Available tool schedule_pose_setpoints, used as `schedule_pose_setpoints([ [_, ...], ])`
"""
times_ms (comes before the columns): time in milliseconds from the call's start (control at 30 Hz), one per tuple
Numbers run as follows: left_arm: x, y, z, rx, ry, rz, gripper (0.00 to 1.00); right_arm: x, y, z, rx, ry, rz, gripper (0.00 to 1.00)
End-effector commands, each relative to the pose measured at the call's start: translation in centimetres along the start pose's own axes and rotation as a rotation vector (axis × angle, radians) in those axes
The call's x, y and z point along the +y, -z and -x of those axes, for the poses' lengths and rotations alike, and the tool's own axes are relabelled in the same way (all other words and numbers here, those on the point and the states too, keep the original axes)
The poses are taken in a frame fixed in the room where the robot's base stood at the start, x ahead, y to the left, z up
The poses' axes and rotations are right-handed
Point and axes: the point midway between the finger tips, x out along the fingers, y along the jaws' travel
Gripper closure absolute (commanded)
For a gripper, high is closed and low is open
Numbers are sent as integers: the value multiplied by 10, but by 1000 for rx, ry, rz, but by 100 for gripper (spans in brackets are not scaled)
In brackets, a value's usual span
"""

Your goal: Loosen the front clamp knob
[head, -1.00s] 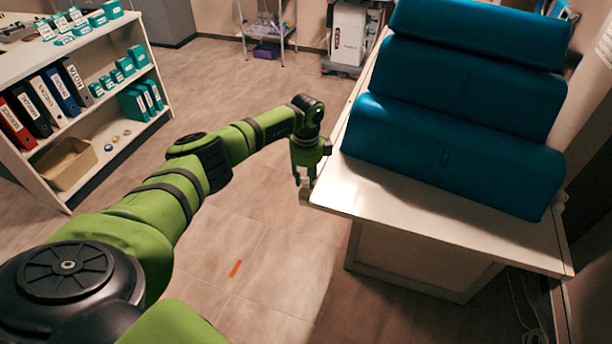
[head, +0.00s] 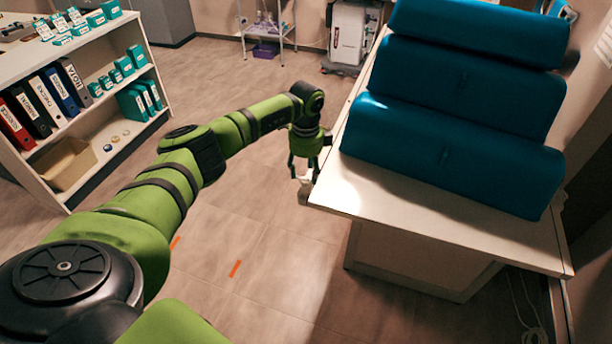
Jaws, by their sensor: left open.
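My left gripper (head: 303,171) points down beside the left edge of the white table (head: 450,226). Its two fingers are apart. A small pale fitting (head: 304,193), which looks like the front clamp knob, sits at the table's near left corner, just below and partly between the fingertips. It is too small to tell its shape or whether a finger touches it. My right gripper is not in view.
Blue padded cushions (head: 450,155) cover most of the table top. A white shelf (head: 95,100) with binders and teal boxes stands at the left. A trolley (head: 268,30) is at the back.

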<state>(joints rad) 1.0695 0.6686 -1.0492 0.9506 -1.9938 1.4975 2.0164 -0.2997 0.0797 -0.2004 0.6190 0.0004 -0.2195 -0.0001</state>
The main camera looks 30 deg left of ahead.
Motion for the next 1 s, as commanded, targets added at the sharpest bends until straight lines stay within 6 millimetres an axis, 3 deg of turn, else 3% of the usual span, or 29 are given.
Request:
schedule_pose_setpoints([
  [200, -2, 1, 50, 1, 5, 0, 48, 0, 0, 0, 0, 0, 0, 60],
  [400, -1, 1, 80, 1, 2, 1, 48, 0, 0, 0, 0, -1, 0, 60],
  [600, 0, 1, 90, 0, 0, 1, 48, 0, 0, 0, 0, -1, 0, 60],
  [1000, 0, 1, 90, 0, 0, 1, 48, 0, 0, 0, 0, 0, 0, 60],
])
